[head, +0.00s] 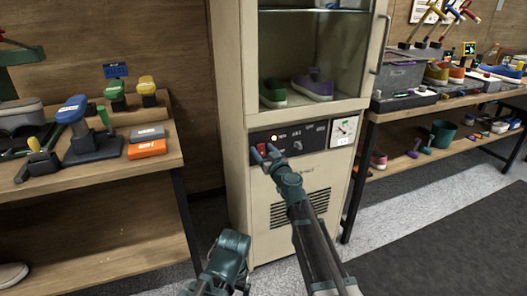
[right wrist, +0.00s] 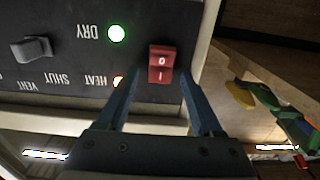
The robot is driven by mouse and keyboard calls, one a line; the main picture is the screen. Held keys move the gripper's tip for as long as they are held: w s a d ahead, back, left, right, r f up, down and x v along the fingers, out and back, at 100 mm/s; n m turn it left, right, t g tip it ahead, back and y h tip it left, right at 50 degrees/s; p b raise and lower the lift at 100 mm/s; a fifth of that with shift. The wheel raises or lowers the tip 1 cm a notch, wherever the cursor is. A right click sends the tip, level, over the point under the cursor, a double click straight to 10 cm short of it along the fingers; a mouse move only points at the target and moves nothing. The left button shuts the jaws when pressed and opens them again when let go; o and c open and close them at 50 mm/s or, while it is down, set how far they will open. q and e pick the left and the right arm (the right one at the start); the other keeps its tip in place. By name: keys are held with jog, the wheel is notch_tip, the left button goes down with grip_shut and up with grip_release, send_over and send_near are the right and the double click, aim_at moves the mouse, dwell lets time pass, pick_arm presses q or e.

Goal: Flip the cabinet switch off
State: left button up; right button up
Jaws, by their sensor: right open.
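The drying cabinet (head: 236,130) stands in the middle of the head view with its control panel (head: 315,134) under a glass door. The red rocker switch (head: 261,149) is at the panel's left end. In the right wrist view the switch (right wrist: 162,63) shows 0 and I marks; I cannot tell which half is pressed in. My right gripper (head: 265,151) is open and empty in front of the switch. In the right wrist view its fingertips (right wrist: 158,77) lie either side of the switch's lower edge; contact is unclear. My left arm shows low in the head view, without visible fingers.
A grey knob (right wrist: 32,48) is on the same panel. Shoes (head: 313,86) sit behind the glass. Wooden benches (head: 160,165) with tools flank the cabinet.

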grip_shut()
dwell(0.3)
